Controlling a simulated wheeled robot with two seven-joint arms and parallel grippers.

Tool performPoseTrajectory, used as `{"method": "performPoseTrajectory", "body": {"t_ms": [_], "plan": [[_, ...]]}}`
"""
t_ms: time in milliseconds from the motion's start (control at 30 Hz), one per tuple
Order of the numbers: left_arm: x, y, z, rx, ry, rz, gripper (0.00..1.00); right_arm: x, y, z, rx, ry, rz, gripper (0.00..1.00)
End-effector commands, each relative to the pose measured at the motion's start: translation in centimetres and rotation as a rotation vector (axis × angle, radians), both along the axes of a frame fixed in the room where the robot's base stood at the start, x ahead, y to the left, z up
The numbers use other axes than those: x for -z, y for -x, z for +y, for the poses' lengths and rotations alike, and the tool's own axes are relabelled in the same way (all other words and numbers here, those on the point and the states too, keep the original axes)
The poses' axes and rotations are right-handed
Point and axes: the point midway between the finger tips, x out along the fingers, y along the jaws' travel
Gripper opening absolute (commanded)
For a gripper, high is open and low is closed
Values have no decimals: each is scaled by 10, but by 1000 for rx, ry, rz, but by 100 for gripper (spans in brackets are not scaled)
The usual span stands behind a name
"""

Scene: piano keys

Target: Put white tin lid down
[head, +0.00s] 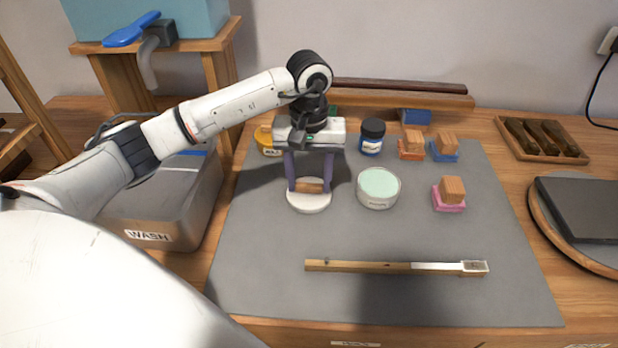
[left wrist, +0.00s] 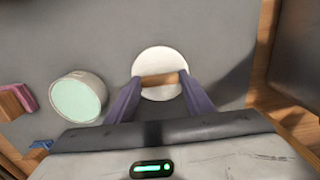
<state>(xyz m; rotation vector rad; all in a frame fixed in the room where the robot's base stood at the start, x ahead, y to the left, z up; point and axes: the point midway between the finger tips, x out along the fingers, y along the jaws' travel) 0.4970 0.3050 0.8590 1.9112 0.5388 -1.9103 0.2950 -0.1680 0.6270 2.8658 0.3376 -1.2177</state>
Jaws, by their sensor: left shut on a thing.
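The white tin lid (head: 309,203) is a round disc with a wooden grip on top. In the head view it is at the mat's left-middle, level, left of the open round tin (head: 378,186) and apart from it. My left gripper (head: 309,187) points down and is shut on the lid's wooden grip. The left wrist view also shows the lid (left wrist: 160,58) between the purple fingers, with the tin (left wrist: 78,97) to its left. I cannot tell if the lid touches the mat. The tin has pale green contents. My right gripper is not in view.
The grey mat (head: 270,275) has free room around the lid. A wooden key stick (head: 360,266) lies in front. A dark jar (head: 372,138) and wood-topped blocks (head: 452,190) stand behind and right. A grey WASH bin (head: 160,205) is left.

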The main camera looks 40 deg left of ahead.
Motion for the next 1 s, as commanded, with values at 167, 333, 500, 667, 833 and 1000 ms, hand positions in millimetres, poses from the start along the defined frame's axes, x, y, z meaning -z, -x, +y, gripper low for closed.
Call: {"method": "performPoseTrajectory", "body": {"t_ms": [167,333,500,667,833,1000], "plan": [[1,0,0,0,0,0,66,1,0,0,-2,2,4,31],[1,0,0,0,0,0,66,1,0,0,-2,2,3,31],[-5,0,0,0,0,0,66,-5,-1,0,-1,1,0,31],[-28,-1,0,0,-1,-5,66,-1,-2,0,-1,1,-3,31],[-66,-2,0,0,0,-6,66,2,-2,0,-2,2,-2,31],[-99,-1,0,-1,0,-4,66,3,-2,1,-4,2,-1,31]]}}
